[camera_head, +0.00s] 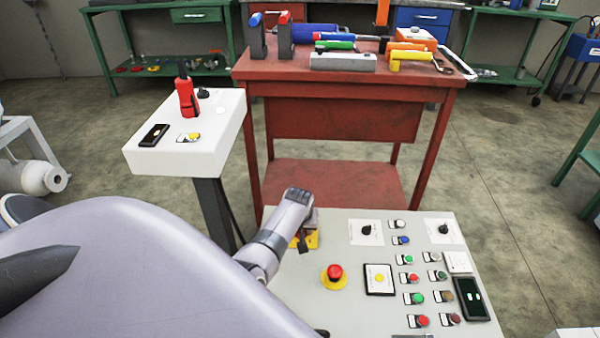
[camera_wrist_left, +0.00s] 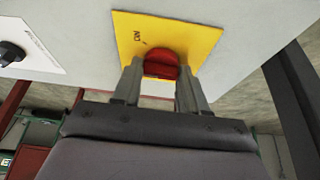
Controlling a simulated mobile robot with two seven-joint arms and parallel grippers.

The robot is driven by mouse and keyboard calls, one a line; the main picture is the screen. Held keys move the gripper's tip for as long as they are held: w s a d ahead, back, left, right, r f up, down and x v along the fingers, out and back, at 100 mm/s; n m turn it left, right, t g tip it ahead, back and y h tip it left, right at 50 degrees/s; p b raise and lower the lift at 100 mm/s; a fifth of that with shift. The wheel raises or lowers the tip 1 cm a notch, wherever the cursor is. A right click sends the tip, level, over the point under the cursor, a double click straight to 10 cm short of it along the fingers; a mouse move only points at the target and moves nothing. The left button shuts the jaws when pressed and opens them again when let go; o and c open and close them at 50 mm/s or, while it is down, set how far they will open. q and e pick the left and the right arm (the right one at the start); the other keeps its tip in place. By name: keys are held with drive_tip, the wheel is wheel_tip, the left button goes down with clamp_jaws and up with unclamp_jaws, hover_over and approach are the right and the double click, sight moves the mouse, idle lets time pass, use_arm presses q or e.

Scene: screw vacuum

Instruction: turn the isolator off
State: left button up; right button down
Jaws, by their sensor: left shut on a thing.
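The isolator is a red knob (camera_wrist_left: 161,67) on a yellow plate (camera_wrist_left: 198,38), seen in the left wrist view. My left gripper (camera_wrist_left: 160,80) is shut on the red knob, with one finger on each side of it. In the head view my left gripper (camera_head: 300,240) is over the yellow plate (camera_head: 312,241) at the far left corner of the grey control panel (camera_head: 300,290). There the wrist hides the knob and most of the plate. My right gripper is not in view.
A red emergency button (camera_head: 335,272) on a yellow disc sits nearer on the panel. Several coloured push buttons and two black rotary switches (camera_head: 366,230) are to the right. A white pedestal box (camera_head: 190,130) and a red tool table (camera_head: 340,120) stand beyond.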

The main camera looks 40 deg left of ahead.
use_arm(q)
drive_tip(key=shift+w+n+y, duration=0.1)
drive_tip(key=shift+n+y, duration=0.2)
drive_tip(key=shift+n, duration=0.7)
drive_tip(key=shift+d+f+n+g+b, duration=0.1)
drive_tip(key=shift+n+g+b, duration=0.4)
drive_tip(key=shift+n, duration=0.4)
drive_tip(key=shift+w+n+g+y+b, duration=0.1)
drive_tip(key=shift+n+g+y+b, duration=0.35)
drive_tip(key=shift+n, duration=0.45)
drive_tip(key=shift+n+g+b, duration=0.25)
drive_tip(key=shift+n+b, duration=0.6)
drive_tip(key=shift+n, duration=0.25)
drive_tip(key=shift+n+g+b, duration=0.3)
drive_tip(key=shift+n+b, duration=0.2)
drive_tip(key=shift+n, duration=0.3)
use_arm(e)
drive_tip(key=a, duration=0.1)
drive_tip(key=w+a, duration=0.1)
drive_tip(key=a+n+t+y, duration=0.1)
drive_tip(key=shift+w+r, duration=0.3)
